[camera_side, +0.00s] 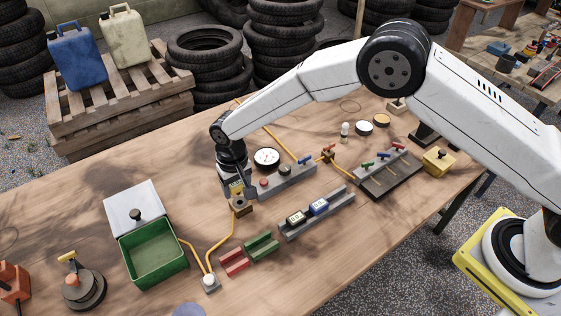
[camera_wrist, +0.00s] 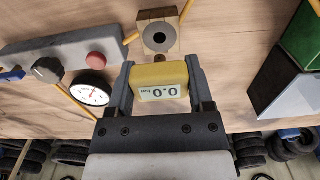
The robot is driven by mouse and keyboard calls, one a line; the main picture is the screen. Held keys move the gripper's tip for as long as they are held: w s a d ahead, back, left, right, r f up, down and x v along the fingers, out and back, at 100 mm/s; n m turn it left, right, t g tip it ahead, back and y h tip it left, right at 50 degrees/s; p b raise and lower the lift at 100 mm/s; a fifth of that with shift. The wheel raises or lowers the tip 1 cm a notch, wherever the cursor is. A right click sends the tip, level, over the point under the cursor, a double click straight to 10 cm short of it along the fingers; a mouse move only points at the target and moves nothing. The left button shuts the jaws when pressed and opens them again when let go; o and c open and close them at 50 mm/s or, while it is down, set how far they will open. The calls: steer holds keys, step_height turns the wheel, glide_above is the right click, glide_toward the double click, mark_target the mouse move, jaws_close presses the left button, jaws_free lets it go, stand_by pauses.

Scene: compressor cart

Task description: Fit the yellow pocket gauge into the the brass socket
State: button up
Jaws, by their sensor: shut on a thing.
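My gripper (camera_wrist: 160,75) is shut on the yellow pocket gauge (camera_wrist: 160,84), with one finger on each side. The gauge's display reads 0.0 and faces the wrist camera. A small brass stem (camera_wrist: 156,64) sticks out of its far end. The socket, a brass-coloured block (camera_wrist: 147,22) with a grey ring and dark hole, lies just beyond the stem in the wrist view. In the side view the gauge (camera_side: 236,188) is partly hidden by my gripper (camera_side: 235,192), close above the socket block (camera_side: 241,208). The stem shows outside the hole; the gap's height cannot be told.
A grey control strip (camera_side: 290,182) with a red button and knobs, and a round dial (camera_side: 266,157), stand close right of my gripper. A rail (camera_side: 318,217) holds two more gauges. A green bin (camera_side: 153,254), yellow hoses and red and green blocks (camera_side: 262,247) lie nearer.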

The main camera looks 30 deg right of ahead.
mark_target(239, 197)
steer(key=shift+f, duration=1.1)
steer(key=shift+f, duration=1.05)
stand_by(1.1)
steer(key=o, duration=1.3)
steer(key=shift+c, duration=0.2)
steer(key=shift+r, duration=0.15)
steer(key=shift+r, duration=3.8)
